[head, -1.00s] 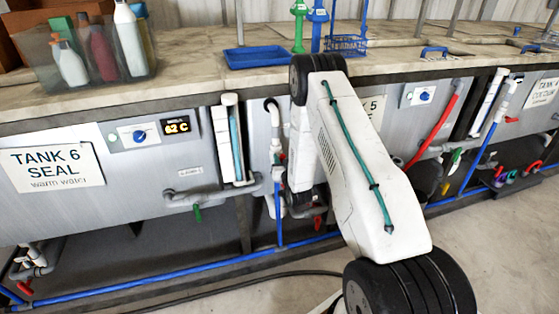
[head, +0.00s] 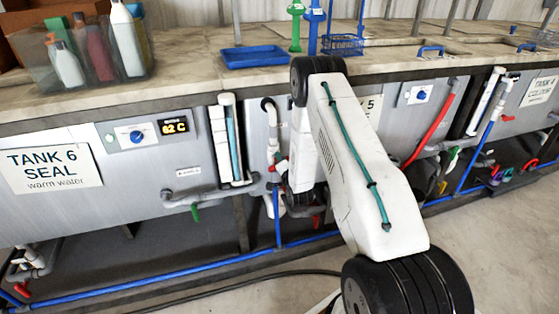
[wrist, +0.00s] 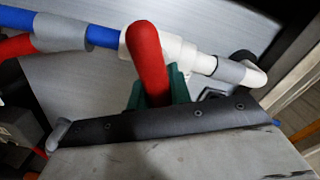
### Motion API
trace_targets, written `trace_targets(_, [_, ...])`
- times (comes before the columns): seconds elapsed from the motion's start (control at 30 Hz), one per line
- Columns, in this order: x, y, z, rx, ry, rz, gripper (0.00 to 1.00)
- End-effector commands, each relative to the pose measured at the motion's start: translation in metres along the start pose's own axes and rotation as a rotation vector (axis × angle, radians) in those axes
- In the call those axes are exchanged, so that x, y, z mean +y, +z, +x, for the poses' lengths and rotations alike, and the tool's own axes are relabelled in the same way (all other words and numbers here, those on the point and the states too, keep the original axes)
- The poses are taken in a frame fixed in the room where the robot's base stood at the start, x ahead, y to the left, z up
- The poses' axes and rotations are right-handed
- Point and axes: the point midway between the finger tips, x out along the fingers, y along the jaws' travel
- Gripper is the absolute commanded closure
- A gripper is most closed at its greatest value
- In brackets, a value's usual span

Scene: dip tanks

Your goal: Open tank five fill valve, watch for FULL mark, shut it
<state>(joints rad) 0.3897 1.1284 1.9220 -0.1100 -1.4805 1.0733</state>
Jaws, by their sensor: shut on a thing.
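In the wrist view a red valve handle (wrist: 145,45) stands between the green fingers of my gripper (wrist: 158,92), which is shut on it. The handle sits on a white valve body (wrist: 180,53) joined to a blue pipe (wrist: 102,36). In the head view my white arm hides my gripper and most of the tank five front. Only the edge of the tank 5 sign (head: 373,108) shows beside the arm. I cannot read a FULL mark or tell a tank five level in either view.
The tank 6 sign (head: 50,168) and a display reading 62 C (head: 173,126) are at left. A sight tube with blue in it (head: 231,140) stands right of them. A blue tray (head: 260,57) lies on the counter. A dark cable (head: 230,278) crosses the floor.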

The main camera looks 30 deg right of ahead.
Motion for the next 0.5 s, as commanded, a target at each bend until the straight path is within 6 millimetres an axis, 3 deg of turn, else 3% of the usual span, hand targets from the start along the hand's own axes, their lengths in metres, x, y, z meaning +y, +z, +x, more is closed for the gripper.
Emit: trace_targets(0.5, [0.006,0.0021,-0.0003,-0.002,0.001,0.401,1.0])
